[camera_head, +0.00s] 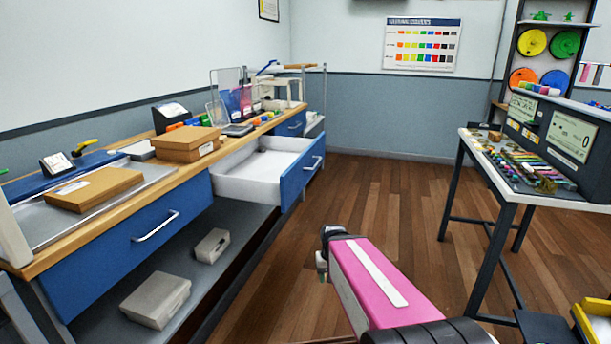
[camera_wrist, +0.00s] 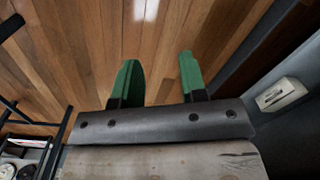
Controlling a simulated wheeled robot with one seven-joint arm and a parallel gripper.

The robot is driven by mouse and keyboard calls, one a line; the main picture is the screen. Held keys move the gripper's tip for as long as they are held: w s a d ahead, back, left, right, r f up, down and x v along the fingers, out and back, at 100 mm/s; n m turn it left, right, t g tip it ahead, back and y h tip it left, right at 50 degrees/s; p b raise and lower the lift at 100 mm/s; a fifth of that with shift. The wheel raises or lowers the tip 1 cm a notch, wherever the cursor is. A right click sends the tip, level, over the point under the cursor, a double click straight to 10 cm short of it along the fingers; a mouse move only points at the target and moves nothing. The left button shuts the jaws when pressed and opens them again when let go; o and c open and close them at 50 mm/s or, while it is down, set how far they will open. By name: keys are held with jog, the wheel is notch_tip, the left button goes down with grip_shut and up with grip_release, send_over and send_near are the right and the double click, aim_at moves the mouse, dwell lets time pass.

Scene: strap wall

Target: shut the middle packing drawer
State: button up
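The middle packing drawer stands pulled out from the wooden-topped bench in the head view. Its blue front (camera_head: 299,178) has a metal bar handle (camera_head: 313,163), and its white inside looks empty. My gripper (camera_wrist: 160,62) shows in the wrist view as two green fingers, apart with nothing between them. It points over the bare wood floor. The drawer is not clearly seen in the wrist view.
A shut blue drawer (camera_head: 130,246) is on the left, another blue drawer front (camera_head: 291,125) beyond. Cardboard boxes (camera_head: 187,144) lie on the bench; grey cases (camera_head: 156,299) sit on the lower shelf. Wood floor (camera_head: 385,205) is clear between bench and right table (camera_head: 497,183).

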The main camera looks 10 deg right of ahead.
jog(key=w+y, duration=0.1)
jog(key=w+a+r+m+y, duration=0.1)
jog(key=w, duration=0.1)
jog(key=w+y, duration=0.1)
jog(key=w, duration=0.1)
jog(key=shift+w+a+r+y, duration=0.2)
jog(key=shift+a+y, duration=0.1)
jog(key=shift+y, duration=0.1)
grip_shut()
jog(key=m+t+y, duration=0.4)
jog(key=t+y, duration=0.4)
jog(key=y, duration=0.4)
send_near(293, 186)
jog(key=x, duration=0.7)
jog(key=shift+w+a+f, duration=0.1)
jog(key=shift+w+a, duration=0.05)
jog(key=shift+w, duration=0.2)
